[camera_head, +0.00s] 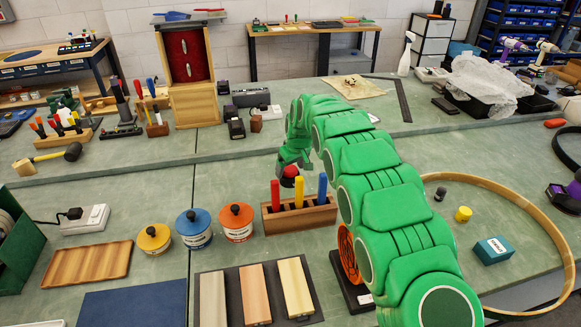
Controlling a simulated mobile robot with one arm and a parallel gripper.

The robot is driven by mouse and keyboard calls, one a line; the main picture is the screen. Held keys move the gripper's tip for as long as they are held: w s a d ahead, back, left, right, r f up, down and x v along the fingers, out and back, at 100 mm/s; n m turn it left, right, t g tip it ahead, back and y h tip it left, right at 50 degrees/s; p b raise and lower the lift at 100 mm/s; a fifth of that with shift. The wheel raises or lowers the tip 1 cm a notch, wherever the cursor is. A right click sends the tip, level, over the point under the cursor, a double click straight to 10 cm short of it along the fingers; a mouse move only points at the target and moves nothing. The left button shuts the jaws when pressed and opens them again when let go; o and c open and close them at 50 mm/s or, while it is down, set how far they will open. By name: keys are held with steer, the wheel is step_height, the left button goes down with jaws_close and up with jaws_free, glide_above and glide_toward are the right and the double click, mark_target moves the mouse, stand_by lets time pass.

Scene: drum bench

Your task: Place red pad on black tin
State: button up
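My gripper (289,177) hangs at the end of my green arm, above and behind the wooden block of coloured handles. A small red thing (290,170), which looks like the red pad, shows between its dark fingers. The fingers look shut on it, though they are small and partly hide it. A small dark cylinder (440,193), which looks like the black tin, stands upright on the bench to the right of my arm, inside a large wooden hoop. Its visible top looks bare. My gripper is well to the left of it.
A yellow cylinder (463,214) and a teal box (492,250) stand near the black tin. The wooden hoop (535,212) curves around them. The handle block (300,217) and an orange tin (236,223) stand below my gripper.

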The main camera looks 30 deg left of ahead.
steer(key=shift+r, duration=0.1)
steer(key=v, duration=1.2)
